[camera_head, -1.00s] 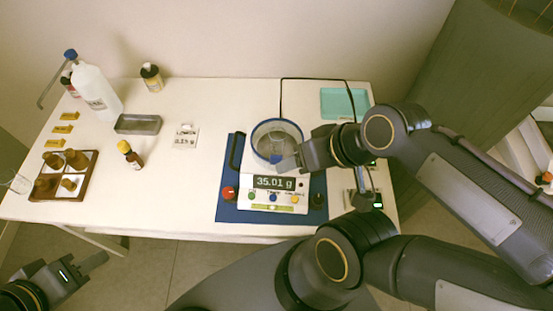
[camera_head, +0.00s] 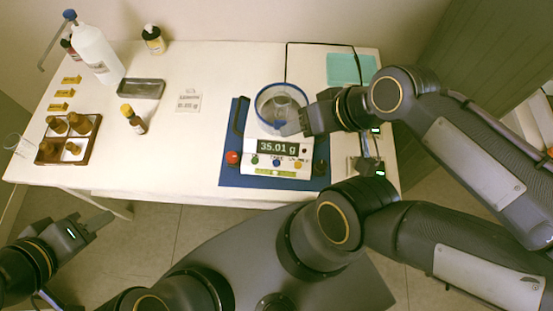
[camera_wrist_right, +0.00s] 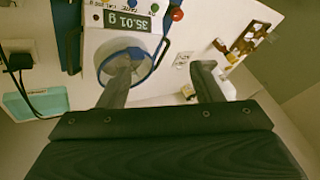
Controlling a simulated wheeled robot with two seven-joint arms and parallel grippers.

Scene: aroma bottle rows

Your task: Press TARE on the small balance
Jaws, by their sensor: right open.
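The small balance (camera_head: 284,147) stands on a blue mat (camera_head: 225,172); its display reads 35.01 g. Along its front are green, blue and yellow buttons, with the blue button (camera_head: 276,162) in the middle; the small lettering is hard to read. Behind the display is a round blue-rimmed draft ring (camera_head: 262,100) with a glass vessel (camera_head: 284,107) inside. My right gripper (camera_head: 292,127) is over the right side of the ring, behind the display. In the right wrist view its fingers (camera_wrist_right: 165,85) are apart with nothing gripped. My left gripper (camera_head: 82,224) is open and empty, off the table's front left.
A red knob (camera_head: 233,158) sits at the balance's left. Bottles, a grey tray (camera_head: 141,89), a label card (camera_head: 188,101) and a wooden rack (camera_head: 88,154) of brown bottles stand on the left. A teal tray (camera_head: 351,69) lies at back right.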

